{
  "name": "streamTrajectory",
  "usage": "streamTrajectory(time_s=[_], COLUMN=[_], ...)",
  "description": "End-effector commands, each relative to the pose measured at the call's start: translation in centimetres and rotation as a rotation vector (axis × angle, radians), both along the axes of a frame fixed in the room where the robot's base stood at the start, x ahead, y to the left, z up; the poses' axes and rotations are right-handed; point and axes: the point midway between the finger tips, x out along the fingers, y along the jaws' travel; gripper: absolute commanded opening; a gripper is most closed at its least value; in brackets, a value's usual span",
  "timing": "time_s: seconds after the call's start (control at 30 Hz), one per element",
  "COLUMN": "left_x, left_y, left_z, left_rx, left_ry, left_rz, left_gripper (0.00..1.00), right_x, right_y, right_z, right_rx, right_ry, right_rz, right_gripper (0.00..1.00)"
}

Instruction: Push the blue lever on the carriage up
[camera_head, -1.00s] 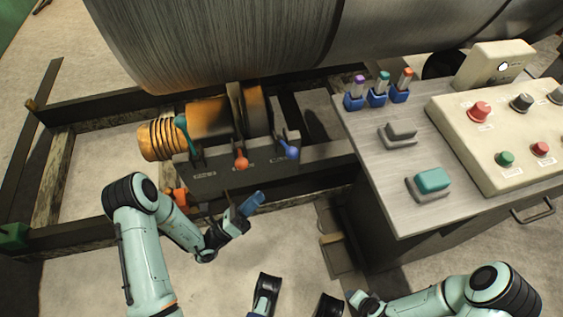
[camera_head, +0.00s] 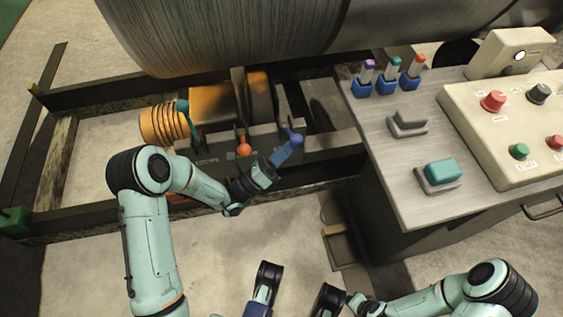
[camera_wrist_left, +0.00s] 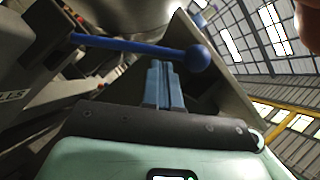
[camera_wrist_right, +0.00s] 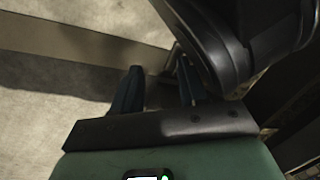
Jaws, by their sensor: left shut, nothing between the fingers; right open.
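The blue lever (camera_head: 292,138) stands on the dark carriage (camera_head: 268,158), the rightmost of its levers. In the left wrist view the lever's blue rod and ball knob (camera_wrist_left: 198,58) cross just beyond the fingertips. My left gripper (camera_head: 290,149) is shut and empty, its blue fingers close below the lever; in the left wrist view its fingertips (camera_wrist_left: 163,70) lie under the rod, just left of the knob. I cannot tell whether they touch. My right gripper (camera_wrist_right: 157,85) is open, with nothing between its fingers, away from the carriage.
A red-orange lever (camera_head: 244,148) and a teal lever (camera_head: 183,107) stand to the left on the carriage. The big grey drum (camera_head: 220,35) is behind. A metal desk (camera_head: 405,190) with buttons and switches is at right.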

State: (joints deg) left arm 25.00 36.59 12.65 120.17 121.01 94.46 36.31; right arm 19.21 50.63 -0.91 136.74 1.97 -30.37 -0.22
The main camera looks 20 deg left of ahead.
Motion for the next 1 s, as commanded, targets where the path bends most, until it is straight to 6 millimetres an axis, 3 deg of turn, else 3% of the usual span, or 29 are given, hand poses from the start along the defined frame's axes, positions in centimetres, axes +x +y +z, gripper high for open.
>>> streamTrajectory(time_s=[0.47,0.57,0.73,0.83,1.0], left_x=[0.3,0.4,0.8,1.2,1.6], left_y=[0.1,0.3,0.6,0.8,1.0], left_z=[0.4,1.0,2.6,3.1,3.3], left_rx=[-0.004,-0.019,-0.075,-0.106,-0.138], left_ry=[0.007,0.032,0.112,0.159,0.206], left_rz=[0.001,0.002,0.001,0.002,-0.001], left_gripper=[0.0,0.0,0.0,0.0,0.0], right_x=[0.0,0.6,2.2,0.4,-2.0], right_y=[0.1,0.5,1.9,3.0,4.2], right_z=[0.3,1.9,6.5,8.2,9.4], right_rx=[0.001,0.006,0.025,0.052,0.085], right_ry=[0.0,-0.028,-0.094,-0.052,0.014], right_rz=[0.0,0.007,0.03,0.051,0.074], right_gripper=[0.43,0.43,0.43,0.43,0.43])
